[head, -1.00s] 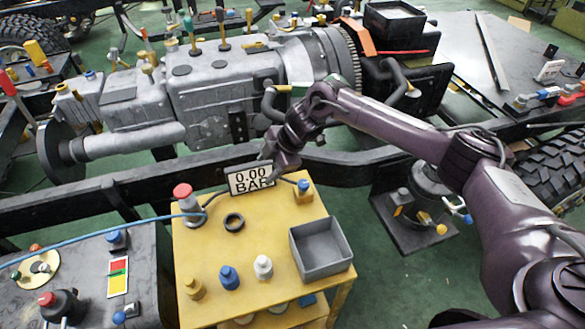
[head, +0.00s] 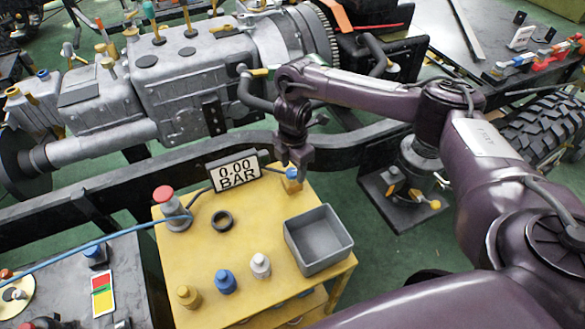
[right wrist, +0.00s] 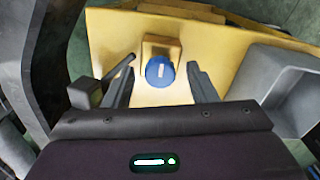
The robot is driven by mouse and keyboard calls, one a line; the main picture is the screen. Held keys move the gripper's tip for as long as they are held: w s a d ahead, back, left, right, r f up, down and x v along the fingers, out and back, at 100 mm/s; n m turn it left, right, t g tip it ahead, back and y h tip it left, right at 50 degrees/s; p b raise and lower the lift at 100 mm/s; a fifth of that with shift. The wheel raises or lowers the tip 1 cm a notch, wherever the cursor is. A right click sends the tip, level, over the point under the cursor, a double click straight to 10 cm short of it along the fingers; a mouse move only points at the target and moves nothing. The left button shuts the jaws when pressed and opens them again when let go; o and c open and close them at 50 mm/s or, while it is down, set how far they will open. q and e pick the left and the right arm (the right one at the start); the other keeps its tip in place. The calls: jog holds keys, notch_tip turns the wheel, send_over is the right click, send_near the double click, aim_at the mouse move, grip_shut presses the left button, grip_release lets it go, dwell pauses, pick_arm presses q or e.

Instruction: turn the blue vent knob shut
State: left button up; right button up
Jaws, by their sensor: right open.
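The blue vent knob (head: 292,173) sits on a small yellow block at the back right of the yellow cart top. In the right wrist view the blue knob (right wrist: 160,71) shows from above with a white mark on it. My right gripper (head: 294,168) points down at the knob. In the right wrist view the fingers of my right gripper (right wrist: 160,84) stand apart, one on each side of the knob, with a gap on both sides. My left gripper is not in view.
A gauge sign reading 0.00 BAR (head: 236,172) stands just left of the knob. An open grey bin (head: 318,240) is in front of it. A red-topped fitting (head: 165,197), a black ring (head: 222,220) and several small bottles stand on the yellow cart (head: 190,255).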

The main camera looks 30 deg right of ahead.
jog(key=shift+f, duration=0.15)
jog(key=c, duration=1)
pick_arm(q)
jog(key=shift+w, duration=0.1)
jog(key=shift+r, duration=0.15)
pick_arm(e)
jog(key=shift+r+m+p, duration=0.2)
jog(key=shift+m+p, duration=0.5)
jog(key=shift+p, duration=0.35)
jog(key=m+p, duration=1.2)
jog(key=p, duration=0.1)
jog(key=shift+s+a+p, duration=0.15)
jog(key=shift+s+p, duration=0.05)
jog(key=shift+p, duration=0.1)
jog(key=m+p, duration=0.2)
jog(key=m, duration=0.1)
pick_arm(q)
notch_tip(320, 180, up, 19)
jog(key=p, duration=0.1)
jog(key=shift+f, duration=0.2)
pick_arm(e)
jog(key=shift+f+m, duration=0.1)
jog(key=shift+m, duration=0.7)
jog(key=shift+w, duration=0.1)
